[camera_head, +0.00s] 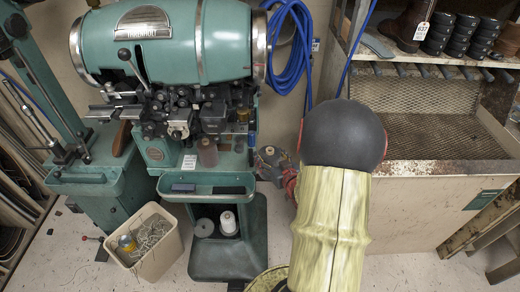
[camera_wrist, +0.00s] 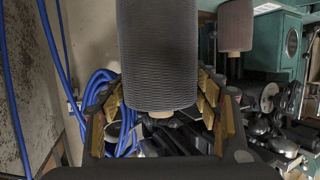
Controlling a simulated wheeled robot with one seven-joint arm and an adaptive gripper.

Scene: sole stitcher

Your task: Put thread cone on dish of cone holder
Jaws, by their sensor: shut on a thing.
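The thread cone (camera_wrist: 158,45) is large, grey and ribbed, and fills the upper middle of the wrist view. A pale stub of its core shows at its lower end. My gripper (camera_wrist: 160,95) is shut on it, with gold-coloured finger pads on both sides. In the head view, my arm hides most of the gripper and the held cone. On the lower shelf of the green stitcher, a grey round piece (camera_head: 204,228) lies beside a white cone (camera_head: 228,222). I cannot tell for certain whether this grey piece is the holder's dish.
The green stitcher (camera_head: 180,45) stands at left. A brown cone (camera_head: 207,152) is on it, also in the wrist view (camera_wrist: 235,25). Blue hoses (camera_head: 290,50) hang behind. A bin (camera_head: 160,255) stands on the floor; a bench (camera_head: 440,165) is at right.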

